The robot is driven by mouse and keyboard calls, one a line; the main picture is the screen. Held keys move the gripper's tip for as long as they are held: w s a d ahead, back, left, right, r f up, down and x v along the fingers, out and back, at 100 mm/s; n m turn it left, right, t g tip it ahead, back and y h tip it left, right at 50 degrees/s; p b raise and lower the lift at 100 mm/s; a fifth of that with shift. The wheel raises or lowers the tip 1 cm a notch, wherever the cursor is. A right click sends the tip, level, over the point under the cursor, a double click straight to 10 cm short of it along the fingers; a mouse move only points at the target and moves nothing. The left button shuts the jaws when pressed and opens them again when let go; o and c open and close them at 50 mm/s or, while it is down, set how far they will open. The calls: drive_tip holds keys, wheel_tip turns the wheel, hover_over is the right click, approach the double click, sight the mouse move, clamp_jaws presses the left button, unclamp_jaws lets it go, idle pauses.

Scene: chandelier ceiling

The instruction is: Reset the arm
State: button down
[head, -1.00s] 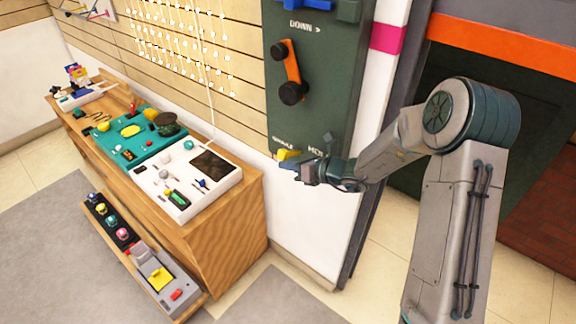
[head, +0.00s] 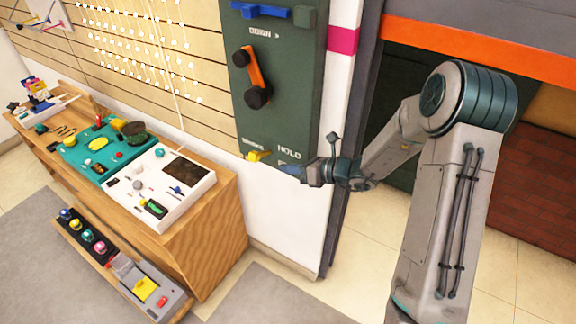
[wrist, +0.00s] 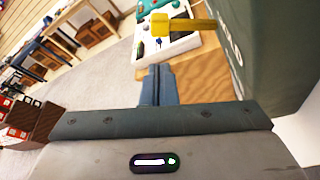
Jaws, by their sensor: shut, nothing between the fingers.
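My gripper (head: 304,174) is in front of the lower edge of a dark green wall panel (head: 279,95), just right of a yellow handle (head: 258,156). In the wrist view my gripper's fingers (wrist: 158,72) are pressed together and empty. The yellow handle (wrist: 190,26) sticks out from the panel above the fingertips there. From these views I cannot tell whether the gripper touches the panel. My arm is bent, with its forearm reaching left and down.
The panel also has an orange lever (head: 254,68) with black knobs and a blue slider (head: 262,12). A wooden bench (head: 205,225) with a white console (head: 160,185) and a teal board (head: 95,147) stands left. A low shelf (head: 85,245) fronts it. The floor is open.

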drive_tip(key=s+d+r+n+g+h, duration=0.1)
drive_tip(key=s+r+n+g+h, duration=0.2)
drive_tip(key=s+n, duration=0.4)
drive_tip(key=s+d+r+n+g+h, duration=0.1)
drive_tip(key=s+r+n+g, duration=0.1)
drive_tip(key=s+r+n, duration=0.4)
drive_tip(key=s+d+r+n+t+h, duration=0.1)
drive_tip(key=s+d+r+n+h, duration=0.1)
drive_tip(key=s+d+n+h, duration=0.2)
drive_tip(key=s+d+r+n+t+h, duration=0.1)
drive_tip(key=s+d+r+n+h, duration=0.1)
drive_tip(key=s+d+n+h, duration=0.3)
drive_tip(key=s+d+n, duration=0.4)
drive_tip(key=n, duration=0.1)
drive_tip(key=shift+s+d+r, duration=0.35)
drive_tip(key=shift+s+d, duration=0.05)
